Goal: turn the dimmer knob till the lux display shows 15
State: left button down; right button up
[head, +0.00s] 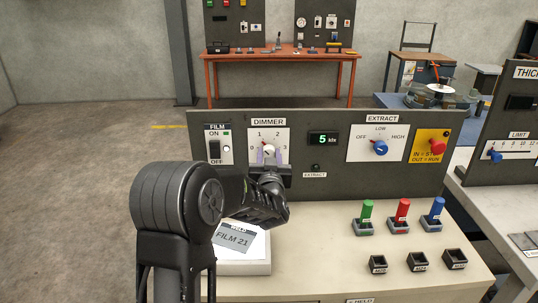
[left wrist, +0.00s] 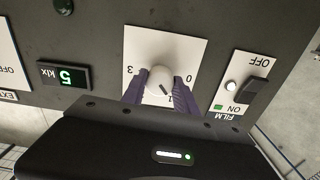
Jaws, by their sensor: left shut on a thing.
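The dimmer knob (left wrist: 160,80) is round and white with a dark pointer line, on a white scale plate marked 0 to 3. In the left wrist view the pointer is near the 1. My left gripper (left wrist: 158,88) has its purple fingers on either side of the knob, shut on it. In the head view the gripper (head: 268,157) covers the lower part of the DIMMER plate (head: 282,134). The lux display (head: 323,139) right of the plate shows a green 5 klx; it also shows in the left wrist view (left wrist: 65,76). My right gripper is not in view.
The FILM switch (head: 214,149) is left of the dimmer, with a green light. The blue EXTRACT knob (head: 380,147) and a red button (head: 431,142) are to the right. Green, red and blue handled pieces (head: 401,211) stand on the bench, near a FILM 21 card (head: 233,238).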

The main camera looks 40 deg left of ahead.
pick_arm(q)
jog(key=shift+m, duration=1)
jog(key=c, duration=0.9)
grip_release()
jog(key=shift+c, duration=0.2)
jog(key=v, duration=0.7)
jog(key=shift+s+d, duration=0.25)
jog(key=shift+s, duration=0.05)
